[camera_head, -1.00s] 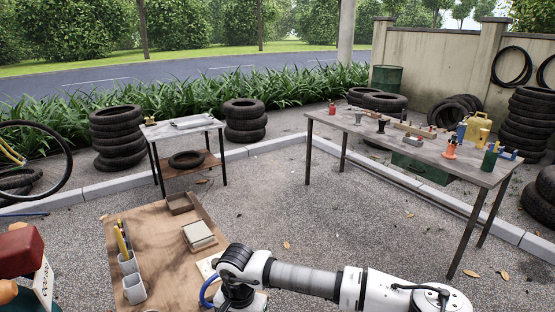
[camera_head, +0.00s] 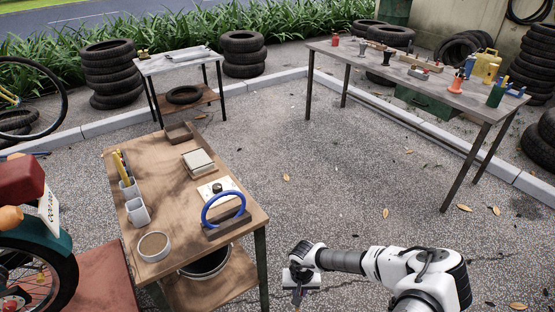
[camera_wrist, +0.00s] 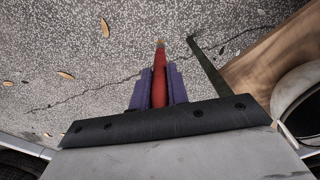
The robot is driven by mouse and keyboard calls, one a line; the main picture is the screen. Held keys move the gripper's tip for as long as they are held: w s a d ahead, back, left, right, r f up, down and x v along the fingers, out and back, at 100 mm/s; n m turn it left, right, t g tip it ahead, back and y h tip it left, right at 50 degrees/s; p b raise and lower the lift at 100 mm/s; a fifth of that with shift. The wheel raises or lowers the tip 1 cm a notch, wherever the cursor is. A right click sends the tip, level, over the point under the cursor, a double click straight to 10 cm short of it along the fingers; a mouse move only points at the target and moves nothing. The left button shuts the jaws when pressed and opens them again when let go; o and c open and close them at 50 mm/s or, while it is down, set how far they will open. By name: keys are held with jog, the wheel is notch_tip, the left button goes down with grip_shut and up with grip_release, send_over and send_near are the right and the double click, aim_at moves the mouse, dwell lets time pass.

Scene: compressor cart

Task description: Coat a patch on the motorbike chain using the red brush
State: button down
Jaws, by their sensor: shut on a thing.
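The red brush (camera_wrist: 159,78) is between the purple fingers of my gripper (camera_wrist: 158,88) in the wrist view, its narrow tip pointing away over the gravel. In the head view my gripper (camera_head: 299,284) hangs low over the gravel, right of the wooden bench, and the brush is too small there to make out. Part of the motorbike (camera_head: 30,225) stands at the left edge, with a red rear part, an orange lamp, a teal fender and a rear wheel. I cannot make out its chain.
The wooden bench (camera_head: 160,170) holds a round bowl (camera_head: 154,245), grey cups, a blue ring on a stand (camera_head: 224,208) and small trays. A long table (camera_head: 440,92) with tools stands at the back right, a small one (camera_head: 175,65) at the back left. Open gravel lies between.

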jog(key=shift+f, duration=0.45)
jog(key=shift+w+a, duration=0.1)
jog(key=shift+a, duration=0.05)
jog(key=w+a+r, duration=0.4)
jog(key=a+r, duration=0.1)
jog(key=a, duration=0.1)
jog(key=shift+w+a+r, duration=0.15)
jog(key=shift+a+r, duration=0.2)
jog(key=shift+a, duration=0.15)
